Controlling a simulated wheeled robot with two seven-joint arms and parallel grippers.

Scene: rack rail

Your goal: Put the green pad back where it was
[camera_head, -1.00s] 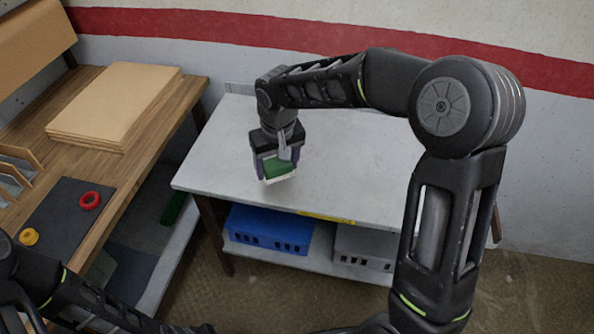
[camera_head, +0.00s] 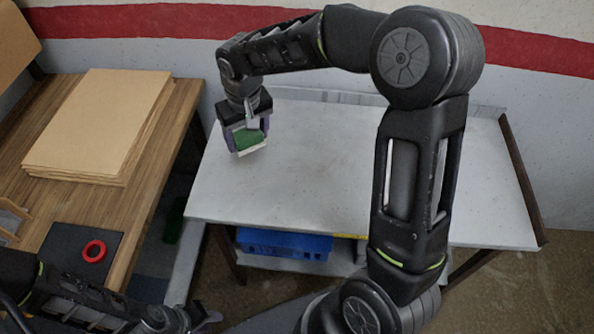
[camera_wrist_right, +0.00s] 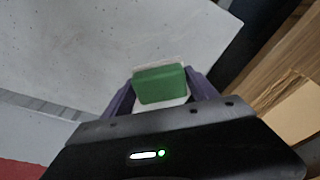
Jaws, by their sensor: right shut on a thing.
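The green pad (camera_head: 250,138), with a pale layer on one face, is held in my right gripper (camera_head: 246,141) above the left part of the grey-white table (camera_head: 330,180). In the right wrist view, the pad (camera_wrist_right: 160,84) sits between the two purple fingers of the gripper (camera_wrist_right: 161,90), which are shut on its sides. I cannot tell whether its lower edge touches the table. My left gripper (camera_head: 195,318) is low at the bottom left, small and dark, away from the pad; its finger opening is not clear.
A blue crate (camera_head: 285,243) stands under the table. A green item (camera_head: 174,220) lies low between bench and table. Most of the tabletop is clear.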

